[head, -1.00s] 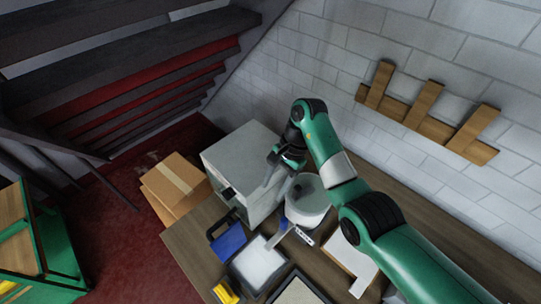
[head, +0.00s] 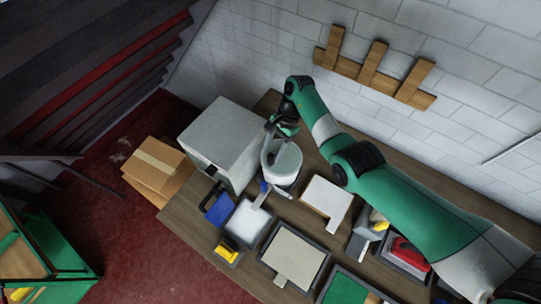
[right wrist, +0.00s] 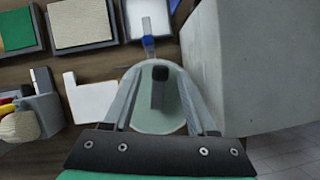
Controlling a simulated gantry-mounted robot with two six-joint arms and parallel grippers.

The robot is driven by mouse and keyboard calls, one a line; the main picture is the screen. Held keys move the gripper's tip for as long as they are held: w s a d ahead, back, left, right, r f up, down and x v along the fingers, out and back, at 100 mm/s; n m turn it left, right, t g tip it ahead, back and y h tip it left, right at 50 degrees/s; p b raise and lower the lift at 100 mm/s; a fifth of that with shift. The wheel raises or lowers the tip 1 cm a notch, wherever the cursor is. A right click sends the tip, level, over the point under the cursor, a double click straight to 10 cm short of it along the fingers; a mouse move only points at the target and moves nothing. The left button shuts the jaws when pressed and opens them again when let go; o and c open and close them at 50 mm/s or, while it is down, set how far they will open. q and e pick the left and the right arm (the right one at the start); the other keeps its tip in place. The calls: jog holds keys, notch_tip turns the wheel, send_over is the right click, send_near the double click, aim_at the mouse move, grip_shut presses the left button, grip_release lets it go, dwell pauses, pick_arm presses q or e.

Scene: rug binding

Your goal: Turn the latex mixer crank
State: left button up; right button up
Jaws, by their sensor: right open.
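The latex mixer is a round white pot (head: 285,172) on the bench, beside the grey box. In the right wrist view its pale round top (right wrist: 145,122) lies below my gripper. A grey crank piece with a dark knob (right wrist: 160,73) stands over the top. My right gripper (head: 272,146) is over the pot in the head view. In the right wrist view the right gripper (right wrist: 158,82) is open, with one finger on each side of the knob; I cannot tell whether either touches it. My left gripper is not in view.
A large grey box (head: 222,138) stands close to the left of the pot. A blue-handled tool (head: 263,190) lies in front of it. Trays, including a white-filled one (head: 246,222), line the front of the bench. A white block (head: 326,198) lies to the right.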

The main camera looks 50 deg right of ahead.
jog(key=x, duration=0.3)
jog(key=shift+f, duration=0.1)
grip_shut()
